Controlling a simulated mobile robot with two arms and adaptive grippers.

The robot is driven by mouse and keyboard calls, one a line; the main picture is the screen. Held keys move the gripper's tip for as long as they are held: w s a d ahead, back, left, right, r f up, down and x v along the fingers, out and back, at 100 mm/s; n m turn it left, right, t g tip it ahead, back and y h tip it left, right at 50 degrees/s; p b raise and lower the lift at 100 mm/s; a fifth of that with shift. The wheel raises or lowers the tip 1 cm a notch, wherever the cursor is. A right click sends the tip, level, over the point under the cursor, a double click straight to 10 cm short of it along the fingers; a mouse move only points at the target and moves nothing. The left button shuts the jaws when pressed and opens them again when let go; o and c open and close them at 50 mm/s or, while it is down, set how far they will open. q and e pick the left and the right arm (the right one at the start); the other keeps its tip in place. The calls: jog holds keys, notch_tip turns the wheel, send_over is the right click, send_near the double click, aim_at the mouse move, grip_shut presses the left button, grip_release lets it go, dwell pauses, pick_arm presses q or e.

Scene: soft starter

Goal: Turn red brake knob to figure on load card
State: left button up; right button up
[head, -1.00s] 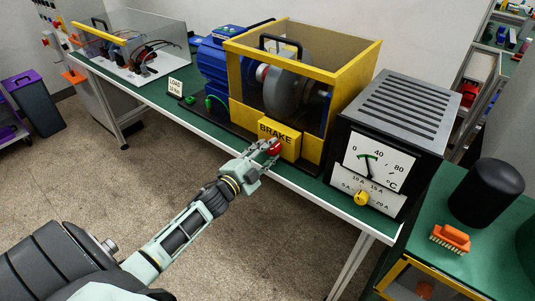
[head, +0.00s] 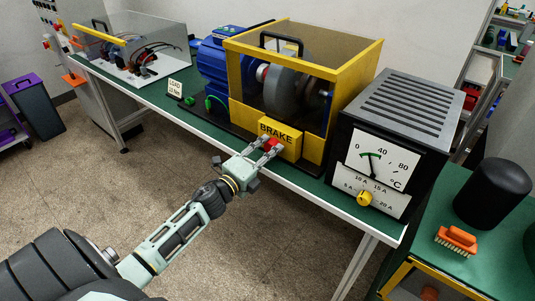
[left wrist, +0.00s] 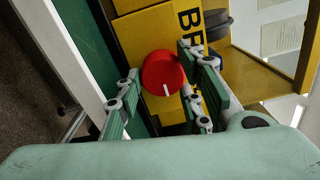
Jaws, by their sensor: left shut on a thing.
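The red brake knob (head: 271,144) sits on the front of the yellow box marked BRAKE (head: 291,148), below the yellow-framed guard. My left gripper (left wrist: 158,88) has its fingers on either side of the knob and is shut on it. In the left wrist view the knob (left wrist: 163,72) shows a white pointer mark near its lower edge; no scale figures are readable around it. The load card (head: 175,89) stands on the bench left of the blue motor; it reads LOAD with a small figure in Nm that I cannot read surely. My right gripper is not in view.
A meter box (head: 391,143) with a dial and a yellow knob (head: 365,198) stands right of the guard (head: 336,57). The blue motor (head: 212,68) is at its left. An orange brush (head: 457,239) and a black cylinder (head: 491,193) are on the right bench.

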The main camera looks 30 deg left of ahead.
pick_arm(q)
jog(key=shift+s+f, duration=0.15)
jog(key=shift+f, duration=0.35)
jog(key=o, duration=1)
jog(key=shift+o, duration=0.3)
jog(key=shift+r, duration=0.15)
jog(key=shift+a+r, duration=0.1)
jog(key=s, duration=1.2)
jog(key=shift+a, duration=0.4)
jog(key=shift+w+r, duration=0.1)
